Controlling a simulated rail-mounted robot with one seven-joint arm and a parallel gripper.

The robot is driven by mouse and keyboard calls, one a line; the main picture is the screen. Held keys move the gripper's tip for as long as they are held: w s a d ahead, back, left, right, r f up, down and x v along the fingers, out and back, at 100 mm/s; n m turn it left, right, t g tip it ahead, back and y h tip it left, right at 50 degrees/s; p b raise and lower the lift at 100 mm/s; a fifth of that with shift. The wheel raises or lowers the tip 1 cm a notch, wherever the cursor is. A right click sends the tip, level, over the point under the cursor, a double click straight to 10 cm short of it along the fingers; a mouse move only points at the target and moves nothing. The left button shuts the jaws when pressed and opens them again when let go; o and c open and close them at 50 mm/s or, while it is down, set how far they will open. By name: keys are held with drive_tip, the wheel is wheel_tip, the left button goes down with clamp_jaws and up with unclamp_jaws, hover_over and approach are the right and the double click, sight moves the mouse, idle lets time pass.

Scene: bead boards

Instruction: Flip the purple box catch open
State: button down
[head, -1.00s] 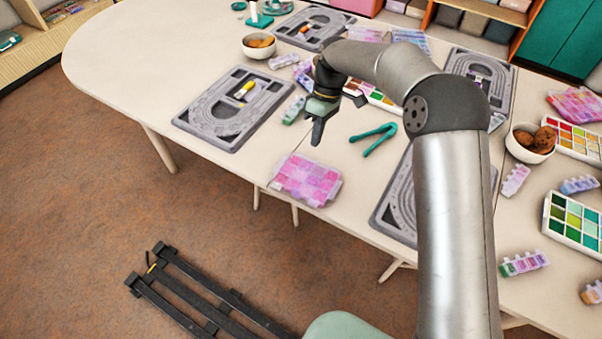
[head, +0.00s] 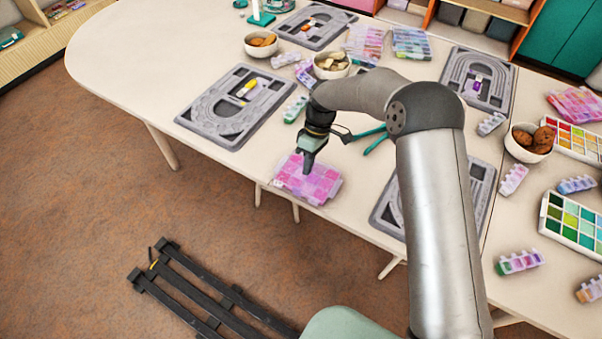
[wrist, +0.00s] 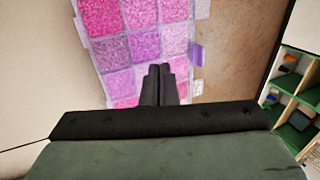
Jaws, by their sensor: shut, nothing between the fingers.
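The purple box (head: 318,185) is a flat, clear case of pink and purple bead compartments near the table's front edge.
A grey bead board (head: 225,130) lies to the left and another (head: 385,215) lies to the right of the box. Teal pliers (head: 372,140) are behind my arm. Small clear bead boxes and bowls are scattered further back. The table edge is close to the box.

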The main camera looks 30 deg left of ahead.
sight(298, 187)
drive_tip(key=shift+s+d+f+p, duration=0.15)
drive_tip(key=shift+s+p, duration=0.45)
drive_tip(key=shift+s, duration=1.55)
drive_tip(key=shift+s+t+b, duration=0.35)
drive_tip(key=shift+t+b, duration=0.35)
drive_tip(key=shift+b, duration=0.3)
